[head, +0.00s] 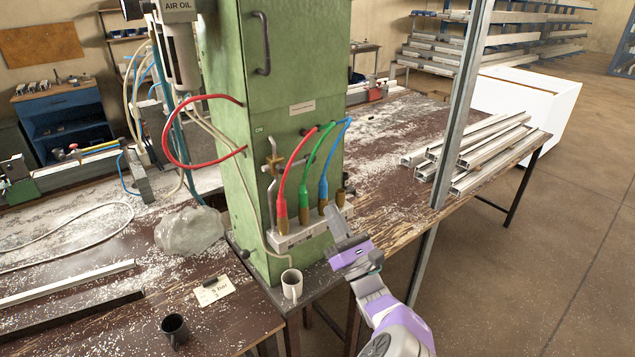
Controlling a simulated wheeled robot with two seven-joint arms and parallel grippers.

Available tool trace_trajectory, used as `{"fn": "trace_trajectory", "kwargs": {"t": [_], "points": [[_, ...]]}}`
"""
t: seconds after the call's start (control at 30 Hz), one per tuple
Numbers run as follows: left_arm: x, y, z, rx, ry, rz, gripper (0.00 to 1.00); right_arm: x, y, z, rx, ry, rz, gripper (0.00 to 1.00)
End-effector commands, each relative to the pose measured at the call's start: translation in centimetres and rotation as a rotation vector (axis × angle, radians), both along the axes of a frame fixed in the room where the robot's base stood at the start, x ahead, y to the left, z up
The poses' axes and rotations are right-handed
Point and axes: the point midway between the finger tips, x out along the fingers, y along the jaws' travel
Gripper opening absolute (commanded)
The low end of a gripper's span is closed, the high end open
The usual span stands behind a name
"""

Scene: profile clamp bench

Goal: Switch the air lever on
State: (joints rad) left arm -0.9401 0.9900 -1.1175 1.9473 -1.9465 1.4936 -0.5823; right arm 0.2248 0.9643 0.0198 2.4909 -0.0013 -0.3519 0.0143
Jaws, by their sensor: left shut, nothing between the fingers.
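The green cabinet (233,110) carries a small "ON" label (259,130) on its front. Below the label is a brass valve piece (273,163) on a grey pipe, which looks like the air lever; its exact position is too small to tell. My left gripper (336,214) is shut and empty. It is in front of the cabinet's lower right side, right of and below the valve, close to the hose manifold (300,233) and apart from the valve in the picture. My right gripper is not in view.
Red (292,165), green (319,158) and blue (331,160) hoses rise from the manifold beside the valve. A white mug (291,285) stands below it, a dark mug (175,328) at lower left. A metal post (463,105) and stacked profiles (490,140) are right.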

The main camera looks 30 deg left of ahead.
Motion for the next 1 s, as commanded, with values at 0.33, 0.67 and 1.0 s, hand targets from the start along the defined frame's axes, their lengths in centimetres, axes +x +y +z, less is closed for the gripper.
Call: {"fn": "trace_trajectory", "kwargs": {"t": [0.33, 0.67, 1.0], "points": [[1.7, 3.4, 2.6, -0.004, -0.003, 0.003, 0.0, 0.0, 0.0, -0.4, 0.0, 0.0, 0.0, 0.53], [3.6, 6.7, 5.3, -0.003, 0.0, 0.001, 0.0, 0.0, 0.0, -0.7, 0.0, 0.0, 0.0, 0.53], [3.9, 7.2, 5.7, -0.002, 0.002, 0.001, 0.0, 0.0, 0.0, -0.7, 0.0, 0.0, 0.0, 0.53]]}}
